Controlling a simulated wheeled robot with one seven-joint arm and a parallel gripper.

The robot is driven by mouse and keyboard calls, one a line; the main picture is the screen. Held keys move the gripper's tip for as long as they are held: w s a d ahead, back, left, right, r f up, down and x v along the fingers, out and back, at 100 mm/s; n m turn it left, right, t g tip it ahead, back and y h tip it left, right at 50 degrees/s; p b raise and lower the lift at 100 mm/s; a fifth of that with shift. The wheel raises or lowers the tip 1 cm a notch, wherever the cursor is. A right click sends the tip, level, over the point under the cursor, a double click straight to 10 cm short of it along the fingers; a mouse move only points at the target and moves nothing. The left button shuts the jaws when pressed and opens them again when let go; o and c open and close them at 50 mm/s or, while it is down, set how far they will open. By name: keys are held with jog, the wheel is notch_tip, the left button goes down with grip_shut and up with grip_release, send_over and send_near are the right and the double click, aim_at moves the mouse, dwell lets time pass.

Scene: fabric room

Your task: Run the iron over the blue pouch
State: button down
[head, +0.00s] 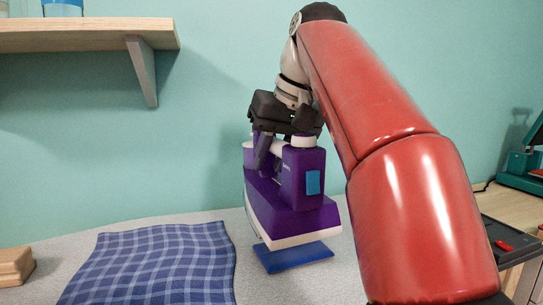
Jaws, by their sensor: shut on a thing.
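My gripper (272,150) is shut on the handle of a purple and white iron (305,195). The iron is tilted, with its white soleplate edge low on the right side. A flat blue pouch (295,257) lies on the light grey board, directly below the iron in the picture. The iron covers the pouch's back part. I cannot tell whether the iron touches the pouch or hangs just above it. My red arm reaches in from the right.
A blue checked cloth (160,262) lies on the grey surface (300,288) left of the pouch. A wooden block (14,267) sits at the far left. A wooden shelf (85,36) hangs above left. A dark tray (505,240) and green machine (524,165) stand right.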

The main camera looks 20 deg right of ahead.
aim_at(271, 180)
notch_tip(271, 180, down, 2)
jog(key=shift+f, duration=0.15)
jog(key=shift+f+b, duration=0.75)
jog(key=shift+b, duration=0.3)
jog(key=shift+r, duration=0.15)
